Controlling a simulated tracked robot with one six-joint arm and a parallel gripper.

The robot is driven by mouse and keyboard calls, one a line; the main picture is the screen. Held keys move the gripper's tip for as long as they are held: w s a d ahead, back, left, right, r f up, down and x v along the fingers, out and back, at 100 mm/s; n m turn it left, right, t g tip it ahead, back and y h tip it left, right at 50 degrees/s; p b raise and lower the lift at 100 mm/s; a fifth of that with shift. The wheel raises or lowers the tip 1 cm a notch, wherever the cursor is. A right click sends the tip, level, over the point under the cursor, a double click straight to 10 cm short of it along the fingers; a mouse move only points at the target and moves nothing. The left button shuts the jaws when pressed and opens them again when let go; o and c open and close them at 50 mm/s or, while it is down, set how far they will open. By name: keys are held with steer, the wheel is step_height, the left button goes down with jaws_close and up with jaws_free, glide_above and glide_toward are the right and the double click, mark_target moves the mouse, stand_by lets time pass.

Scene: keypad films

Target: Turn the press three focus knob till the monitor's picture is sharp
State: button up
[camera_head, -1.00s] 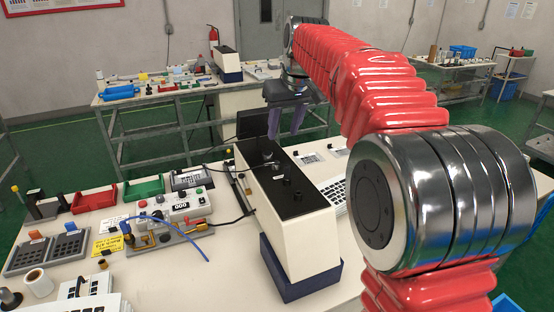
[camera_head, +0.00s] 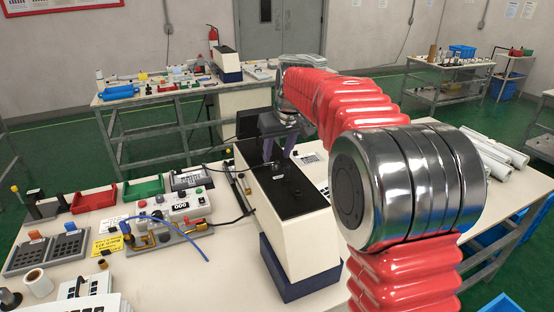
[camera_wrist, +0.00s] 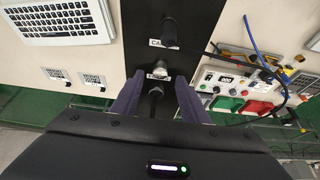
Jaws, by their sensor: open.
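The press (camera_head: 310,250) is a white box on a dark blue base with a black top panel (camera_head: 287,195). A front knob (camera_wrist: 169,30) stands clear of my fingers. I cannot read which is the focus knob. My gripper (camera_head: 278,156) is open, pointing down over the far part of the panel. No lit monitor picture is visible; a dark panel (camera_head: 253,123) stands behind the press.
A control box (camera_head: 183,206) with buttons, a blue cable (camera_head: 185,236) and red and green trays (camera_head: 144,188) lie left of the press. A keyboard (camera_wrist: 60,20) lies beside it in the wrist view. White rolls (camera_head: 495,150) lie at the right.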

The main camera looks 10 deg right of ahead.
mark_target(275, 162)
steer(key=shift+x, duration=1.8)
steer(key=shift+c, duration=0.3)
steer(key=c, duration=0.9)
steer(key=shift+c, duration=0.3)
